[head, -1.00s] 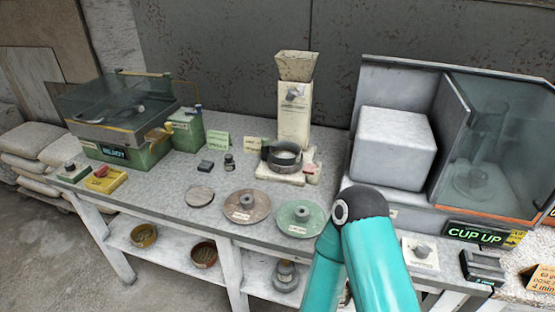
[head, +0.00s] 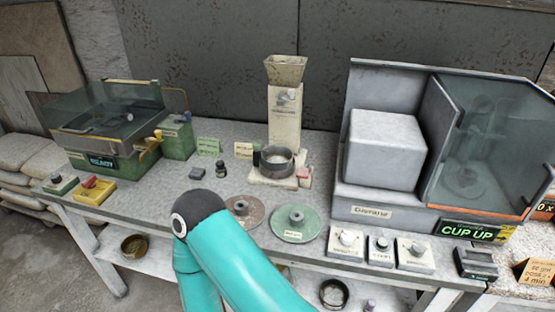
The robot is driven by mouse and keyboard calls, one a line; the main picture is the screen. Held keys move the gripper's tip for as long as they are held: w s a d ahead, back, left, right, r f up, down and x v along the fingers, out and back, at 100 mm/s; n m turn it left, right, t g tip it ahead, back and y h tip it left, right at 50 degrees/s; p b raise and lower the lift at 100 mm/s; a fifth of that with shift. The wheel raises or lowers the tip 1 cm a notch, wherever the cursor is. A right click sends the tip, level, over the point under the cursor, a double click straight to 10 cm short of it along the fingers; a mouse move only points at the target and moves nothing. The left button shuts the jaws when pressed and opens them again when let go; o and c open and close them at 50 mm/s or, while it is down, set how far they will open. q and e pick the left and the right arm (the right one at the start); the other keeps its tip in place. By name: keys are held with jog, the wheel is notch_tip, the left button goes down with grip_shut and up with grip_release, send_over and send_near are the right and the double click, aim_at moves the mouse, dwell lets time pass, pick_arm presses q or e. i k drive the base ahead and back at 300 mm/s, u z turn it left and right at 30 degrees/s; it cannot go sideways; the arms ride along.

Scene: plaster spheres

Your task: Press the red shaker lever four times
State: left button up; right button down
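A small pinkish-red lever or tab (head: 303,173) sits at the right end of the pale base (head: 273,179) of the hopper stand; I take it for the shaker lever. A dark round pan (head: 277,160) rests on that base, below the tan hopper (head: 286,69) on its cream column (head: 284,117). The lever is in plain view and nothing touches it. One of my teal arms crosses the lower middle of the head view, bent at a black joint. Neither gripper shows in the frame.
A green glass-lidded machine (head: 103,153) and a yellow box with a red knob (head: 94,192) stand left. A large grey cabinet (head: 385,150) with a "CUP UP" sign is right. A green disc (head: 296,223) lies in front; a brown disc (head: 243,207) is partly behind my arm.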

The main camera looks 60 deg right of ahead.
aim_at(302, 172)
jog(key=z, duration=0.15)
jog(key=k, duration=1.55)
jog(key=z, duration=0.9)
jog(key=i, duration=1)
jog(key=u, duration=0.1)
